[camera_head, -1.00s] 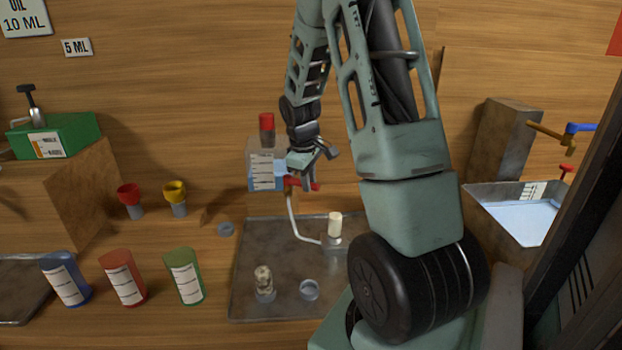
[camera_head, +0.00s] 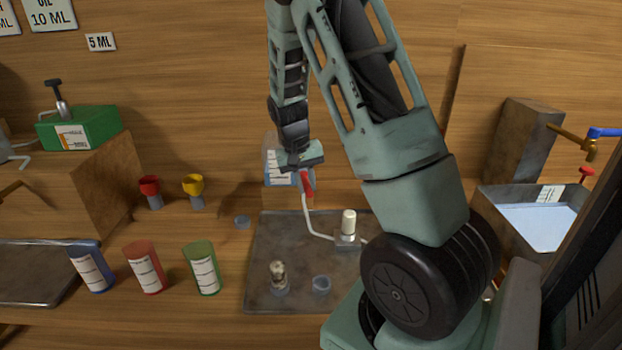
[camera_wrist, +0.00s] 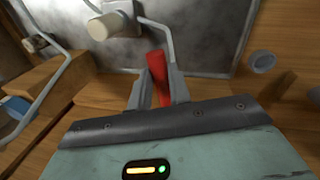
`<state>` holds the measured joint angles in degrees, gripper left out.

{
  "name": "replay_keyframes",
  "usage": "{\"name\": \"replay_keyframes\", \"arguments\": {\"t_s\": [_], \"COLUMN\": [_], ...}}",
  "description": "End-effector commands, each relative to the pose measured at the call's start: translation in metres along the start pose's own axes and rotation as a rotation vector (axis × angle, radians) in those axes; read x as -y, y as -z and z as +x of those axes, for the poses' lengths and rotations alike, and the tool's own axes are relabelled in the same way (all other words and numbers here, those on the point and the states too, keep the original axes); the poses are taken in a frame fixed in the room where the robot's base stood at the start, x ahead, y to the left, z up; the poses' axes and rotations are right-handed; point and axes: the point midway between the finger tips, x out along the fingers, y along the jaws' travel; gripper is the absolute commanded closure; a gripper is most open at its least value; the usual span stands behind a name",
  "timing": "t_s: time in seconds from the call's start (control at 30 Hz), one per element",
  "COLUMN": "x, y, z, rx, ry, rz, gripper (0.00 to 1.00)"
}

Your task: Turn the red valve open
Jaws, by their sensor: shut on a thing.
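The red valve handle (camera_head: 307,184) sits by the clear bottle of blue liquid (camera_head: 276,167) at the back of the tray, beside the top of a bent pale tube. My gripper (camera_head: 301,164) is at the handle from above, in front of the bottle. In the wrist view the red handle (camera_wrist: 156,66) lies between the two fingers of my gripper (camera_wrist: 158,84), which are shut on it. Its free end sticks out past the fingertips. The valve body and the bottle's top are hidden by my gripper.
A metal tray (camera_head: 262,265) in front holds a white-capped fitting (camera_head: 348,230) and small jars. Blue, red and green cans (camera_head: 202,268) stand left of it. A sink (camera_head: 540,222) at the right has another small red handle (camera_head: 586,174).

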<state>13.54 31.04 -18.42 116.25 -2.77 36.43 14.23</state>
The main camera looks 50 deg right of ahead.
Motion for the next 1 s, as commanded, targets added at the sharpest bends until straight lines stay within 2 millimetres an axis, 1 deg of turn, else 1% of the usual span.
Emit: {"name": "replay_keyframes", "arguments": {"t_s": [0.3, 0.77, 0.8, 0.83, 0.87, 1.0], "x": [0.0059, 0.0071, 0.0071, 0.0071, 0.0071, 0.0069], "y": [0.0012, 0.0014, 0.0014, 0.0014, 0.0014, 0.0012], "z": [-0.0019, -0.0018, -0.0018, -0.0018, -0.0017, -0.0015], "rx": [0.016, 0.018, 0.018, 0.018, 0.018, 0.018], "ry": [0.0, 0.002, 0.002, 0.002, 0.002, 0.001], "rz": [0.087, 0.098, 0.098, 0.097, 0.097, 0.097], "gripper": [1.0, 1.0, 0.7, 0.61, 0.59, 0.59]}}
